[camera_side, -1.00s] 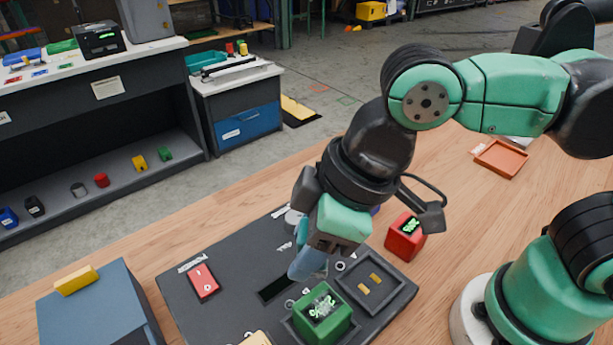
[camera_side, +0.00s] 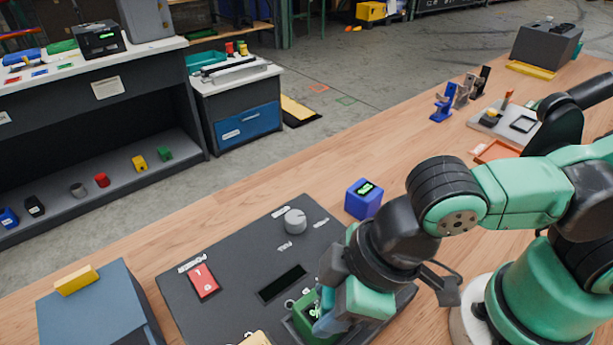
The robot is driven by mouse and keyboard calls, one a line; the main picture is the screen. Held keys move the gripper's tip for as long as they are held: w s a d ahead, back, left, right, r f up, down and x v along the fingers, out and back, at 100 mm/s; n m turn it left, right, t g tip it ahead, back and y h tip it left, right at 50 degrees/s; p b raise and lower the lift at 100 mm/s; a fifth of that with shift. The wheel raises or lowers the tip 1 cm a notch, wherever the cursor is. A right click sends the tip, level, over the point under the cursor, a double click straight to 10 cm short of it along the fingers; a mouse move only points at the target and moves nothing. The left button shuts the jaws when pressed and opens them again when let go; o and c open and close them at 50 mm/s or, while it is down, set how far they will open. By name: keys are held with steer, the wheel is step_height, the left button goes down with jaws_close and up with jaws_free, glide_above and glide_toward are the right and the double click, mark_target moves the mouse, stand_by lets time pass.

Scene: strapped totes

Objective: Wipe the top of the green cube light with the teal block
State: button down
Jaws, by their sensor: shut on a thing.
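The green cube light (camera_side: 308,322) sits on the dark panel (camera_side: 235,265) near the front, its top partly hidden by my gripper. My gripper (camera_side: 333,308) points down over the cube's right side. It is shut on a dull blue-teal piece, which I take to be the teal block (camera_side: 324,324); only a small part of it shows. The piece overlaps the right part of the cube's top in the picture. I cannot tell whether they touch.
The panel carries a red switch (camera_side: 204,281), a grey knob (camera_side: 295,221) and a dark slot (camera_side: 282,284). A blue cube light (camera_side: 364,198) stands behind it. A blue-grey box (camera_side: 95,310) with a yellow bar (camera_side: 76,280) is at left.

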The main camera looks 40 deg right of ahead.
steer(key=shift+w, duration=1.75)
steer(key=shift+w+r, duration=0.2)
steer(key=r, duration=0.2)
step_height(320, 180, up, 6)
glide_above(308, 293)
steer(key=shift+w+f, duration=0.1)
steer(key=shift+d, duration=0.1)
steer(key=w+d+m+t+h, duration=0.1)
steer(key=w+d+m+h, duration=0.2)
steer(key=w+d+m, duration=0.6)
steer(key=w+d, duration=0.5)
steer(key=d, duration=0.4)
steer(key=shift+w+r, duration=0.15)
steer(key=shift+r, duration=0.25)
